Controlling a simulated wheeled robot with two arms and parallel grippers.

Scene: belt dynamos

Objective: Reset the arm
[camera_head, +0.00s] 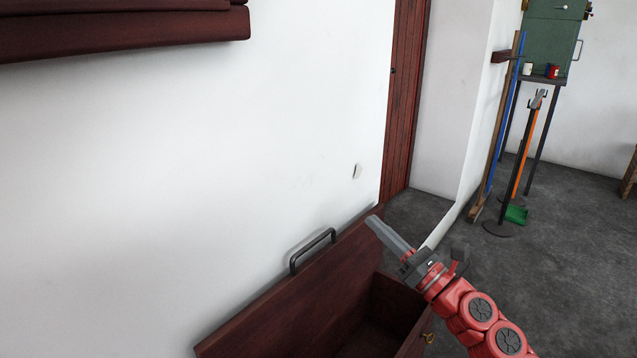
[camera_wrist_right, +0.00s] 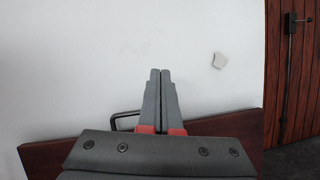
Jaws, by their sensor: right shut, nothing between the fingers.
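My right arm (camera_head: 470,310) is red and comes in from the lower right in the head view. My right gripper (camera_head: 375,222) is shut and empty, held over the right part of an open dark red wooden chest (camera_head: 270,318). In the right wrist view the two grey fingers of the right gripper (camera_wrist_right: 160,72) lie together and point at the white wall. My left gripper is not in view.
The chest's raised lid has a black handle (camera_head: 312,250) and leans near the white wall (camera_head: 200,150). A wall switch (camera_head: 357,171) and a red wooden door (camera_head: 407,95) are beyond. A green cabinet (camera_head: 552,40), brooms and a green dustpan (camera_head: 516,214) stand at the back right.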

